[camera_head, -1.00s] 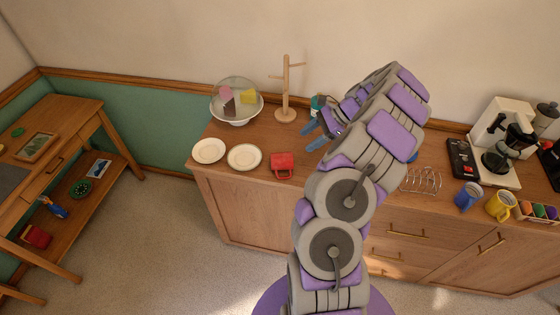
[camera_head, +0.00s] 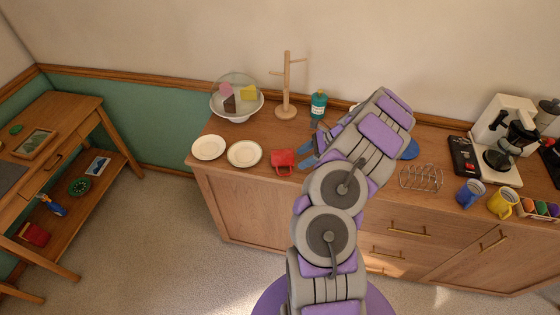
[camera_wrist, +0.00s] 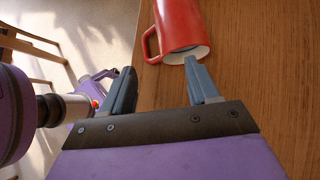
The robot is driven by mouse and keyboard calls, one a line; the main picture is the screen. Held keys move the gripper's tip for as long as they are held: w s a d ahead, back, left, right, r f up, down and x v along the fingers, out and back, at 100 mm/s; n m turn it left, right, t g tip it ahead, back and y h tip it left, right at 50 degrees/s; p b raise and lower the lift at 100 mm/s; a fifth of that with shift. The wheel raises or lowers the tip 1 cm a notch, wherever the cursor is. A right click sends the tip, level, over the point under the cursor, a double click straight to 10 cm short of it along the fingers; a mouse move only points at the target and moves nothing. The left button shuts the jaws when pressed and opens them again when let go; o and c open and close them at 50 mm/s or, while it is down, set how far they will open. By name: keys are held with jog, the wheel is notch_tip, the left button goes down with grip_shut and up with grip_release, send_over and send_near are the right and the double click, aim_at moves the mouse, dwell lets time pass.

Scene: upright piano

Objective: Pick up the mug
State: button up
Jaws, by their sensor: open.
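A red mug (camera_head: 282,161) is near the front edge of the wooden sideboard, right of two white plates. In the wrist view the red mug (camera_wrist: 178,22) is at the top, with its handle to the left and its pale open end toward me. My gripper (camera_wrist: 158,66) is open. Its right fingertip overlaps the pale end of the mug; I cannot tell if they touch. The left fingertip is below and left of the handle, with nothing between the fingers. In the head view my gripper (camera_head: 307,153) is just right of the mug, partly hidden by my arm.
Two white plates (camera_head: 244,154) lie left of the mug. A glass-domed cake stand (camera_head: 236,112), wooden mug tree (camera_head: 286,95) and teal bottle (camera_head: 318,104) stand behind. A blue mug (camera_head: 469,193), yellow mug (camera_head: 503,202), wire rack (camera_head: 421,177) and coffee maker (camera_head: 506,135) are right.

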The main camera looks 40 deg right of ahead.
aim_at(283, 163)
jog(key=shift+w+a+f, duration=0.2)
jog(key=shift+f, duration=0.4)
jog(key=b+x, duration=0.1)
jog(key=x, duration=0.2)
jog(key=shift+a+f, duration=0.2)
jog(key=shift+a, duration=0.2)
jog(key=shift+w+a+f, duration=0.15)
jog(key=shift+a+f, duration=0.05)
jog(key=shift+a, duration=0.1)
jog(key=shift+c, duration=0.2)
jog(key=shift+d, duration=0.15)
jog(key=c, duration=0.8)
jog(key=shift+c, duration=0.2)
